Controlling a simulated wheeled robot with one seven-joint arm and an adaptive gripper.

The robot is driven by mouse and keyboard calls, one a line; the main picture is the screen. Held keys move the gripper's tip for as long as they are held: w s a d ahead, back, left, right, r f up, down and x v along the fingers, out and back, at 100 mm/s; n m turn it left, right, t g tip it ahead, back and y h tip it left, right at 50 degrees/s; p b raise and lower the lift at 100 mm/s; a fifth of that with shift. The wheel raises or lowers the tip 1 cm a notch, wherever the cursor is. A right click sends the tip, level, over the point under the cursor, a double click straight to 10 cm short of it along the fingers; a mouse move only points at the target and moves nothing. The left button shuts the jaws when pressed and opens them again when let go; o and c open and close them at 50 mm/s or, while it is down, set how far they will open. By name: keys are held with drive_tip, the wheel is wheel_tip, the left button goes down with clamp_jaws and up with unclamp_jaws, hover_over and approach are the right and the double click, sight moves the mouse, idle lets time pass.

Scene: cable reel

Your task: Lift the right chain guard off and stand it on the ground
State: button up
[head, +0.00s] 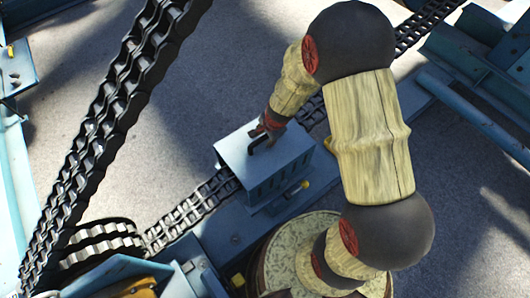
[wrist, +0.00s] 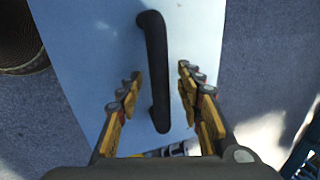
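The chain guard (head: 251,158) is a light blue box with slots in its side, sitting over the chain on a blue frame. A black bar handle (head: 258,140) is on its top. In the wrist view the guard's blue top (wrist: 95,50) fills the middle, and the handle (wrist: 156,60) runs lengthwise between my fingers. My gripper (wrist: 160,82) is open, with one yellow finger on each side of the handle and gaps on both sides. In the head view my gripper (head: 266,128) is at the handle. Whether the fingertips reach down to handle height is hard to tell.
A roller chain (head: 190,212) runs under the guard, and a heavier chain (head: 105,120) rises at the left. Yellow tabs (head: 304,185) show beside the guard. Blue steel beams (head: 480,115) stand at the right. Grey ground (head: 245,60) is bare behind the guard and at lower right.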

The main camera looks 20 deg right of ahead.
drive_tip(key=shift+r, duration=0.1)
drive_tip(key=shift+c, duration=0.7)
drive_tip(key=c, duration=0.7)
clamp_jaws()
